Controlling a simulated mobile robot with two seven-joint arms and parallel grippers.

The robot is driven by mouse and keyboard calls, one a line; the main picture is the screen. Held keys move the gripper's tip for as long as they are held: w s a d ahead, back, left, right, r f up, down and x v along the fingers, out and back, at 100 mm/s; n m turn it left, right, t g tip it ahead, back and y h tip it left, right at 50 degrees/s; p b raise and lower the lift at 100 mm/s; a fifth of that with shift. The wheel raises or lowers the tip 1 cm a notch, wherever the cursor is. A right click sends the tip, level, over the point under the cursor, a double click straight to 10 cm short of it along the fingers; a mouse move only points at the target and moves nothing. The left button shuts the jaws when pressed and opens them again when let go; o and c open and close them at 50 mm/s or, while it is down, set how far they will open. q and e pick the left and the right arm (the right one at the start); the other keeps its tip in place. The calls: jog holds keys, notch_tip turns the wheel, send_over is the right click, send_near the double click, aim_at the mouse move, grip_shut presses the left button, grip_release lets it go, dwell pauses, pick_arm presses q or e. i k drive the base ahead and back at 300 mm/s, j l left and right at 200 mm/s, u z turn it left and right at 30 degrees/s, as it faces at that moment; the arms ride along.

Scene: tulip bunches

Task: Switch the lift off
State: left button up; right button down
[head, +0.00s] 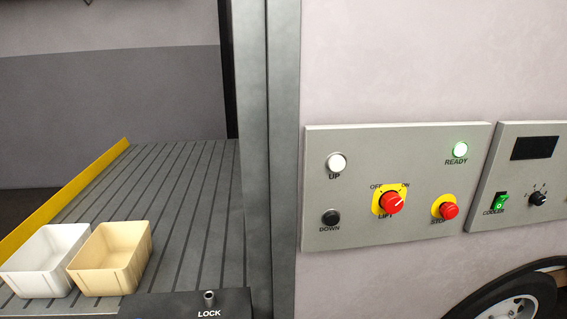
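The lift's rotary switch (391,202) is a red knob on a yellow plate, marked OFF, ON and LIFT, in the middle of a grey control panel (330,239) on the wall. The white mark on the knob points up and right, towards ON. Neither of my grippers shows in the head view.
On the same panel are a white UP button (336,162), a black DOWN button (330,217) and a red STOP button (448,211). A second panel (487,222) with a green switch stands right. White (38,283) and tan (103,284) bins sit on the ribbed platform (190,215).

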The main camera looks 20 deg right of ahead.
aim_at(392, 203)
jog(key=z, duration=1.3)
